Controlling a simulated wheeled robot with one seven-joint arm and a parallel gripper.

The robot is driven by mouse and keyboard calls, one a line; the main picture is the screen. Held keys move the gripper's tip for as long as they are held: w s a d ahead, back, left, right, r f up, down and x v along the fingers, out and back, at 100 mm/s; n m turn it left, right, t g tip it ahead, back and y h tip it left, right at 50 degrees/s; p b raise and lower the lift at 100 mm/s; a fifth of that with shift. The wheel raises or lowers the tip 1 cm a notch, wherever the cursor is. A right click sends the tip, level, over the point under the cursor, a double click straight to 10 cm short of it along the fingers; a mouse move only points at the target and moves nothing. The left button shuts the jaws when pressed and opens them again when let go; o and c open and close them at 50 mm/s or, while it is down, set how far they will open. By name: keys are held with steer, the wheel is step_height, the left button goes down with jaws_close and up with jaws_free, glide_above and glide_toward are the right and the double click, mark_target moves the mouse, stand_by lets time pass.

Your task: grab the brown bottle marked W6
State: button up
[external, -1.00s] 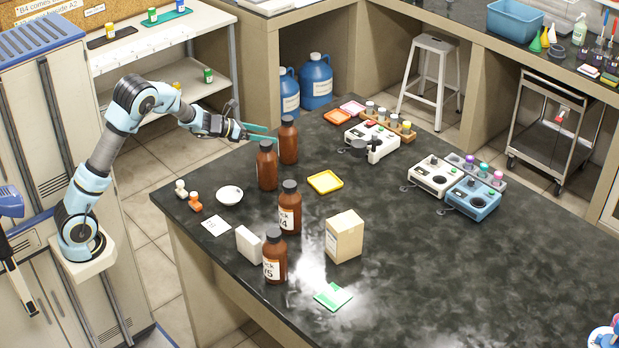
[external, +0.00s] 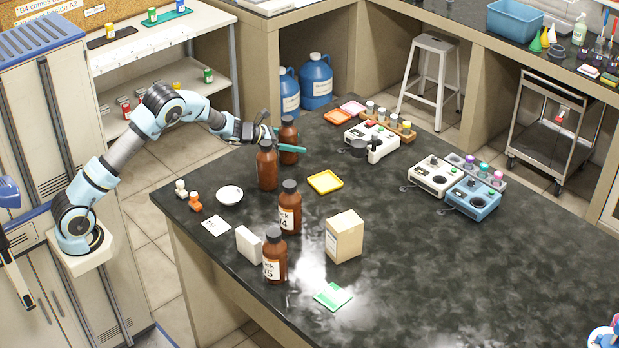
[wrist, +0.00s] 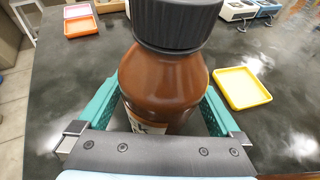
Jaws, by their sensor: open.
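Several brown bottles with dark caps stand on the dark bench. The farthest brown bottle (external: 288,128) is between the teal fingers of my gripper (external: 291,142). In the wrist view this bottle (wrist: 163,80) stands upright between the spread fingers (wrist: 160,105). Its label shows only in part, ending in "k"; its number is hidden. My gripper is open around it. A second brown bottle (external: 267,172) stands just in front, its label not readable. Nearer bottles show labels ending in "4" (external: 290,212) and "5" (external: 275,260). I cannot read W6 on any bottle.
A yellow tray (external: 325,182) lies to the right of the bottles. A white bowl (external: 229,195), a white box (external: 249,245) and a tan box (external: 344,238) stand nearby. Orange tray (external: 337,117) and instruments (external: 371,143) are farther back.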

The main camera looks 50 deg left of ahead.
steer(key=shift+w+d+f, duration=0.15)
steer(key=shift+w+f, duration=0.05)
steer(key=shift+w, duration=0.15)
steer(key=shift+r, duration=0.1)
jaws_close()
stand_by(0.6)
